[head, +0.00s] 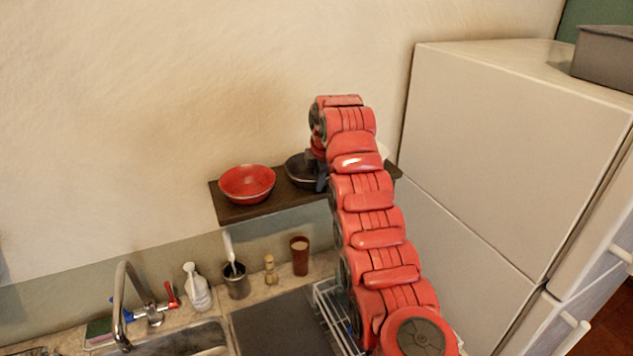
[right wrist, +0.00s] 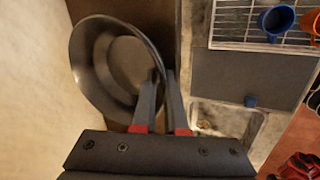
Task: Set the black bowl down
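The black bowl (head: 298,173) is at the middle of the dark wall shelf (head: 232,212), right of a red bowl (head: 247,182). It is upright, on the shelf or very slightly above it; I cannot tell which. My right gripper (head: 321,178) is at the bowl's right side, partly hidden by my arm. In the right wrist view the black bowl (right wrist: 100,70) fills the upper left, and my right gripper (right wrist: 163,78) has its two fingers close together on either side of the bowl's rim. My left gripper is not in view.
A whitish item (head: 383,151) shows behind my arm at the shelf's right end. A tall white fridge (head: 490,150) stands on the right. Below the shelf, the counter holds a spray bottle (head: 196,287), a utensil cup (head: 236,281), a brown cup (head: 299,257) and a wire rack (head: 330,305).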

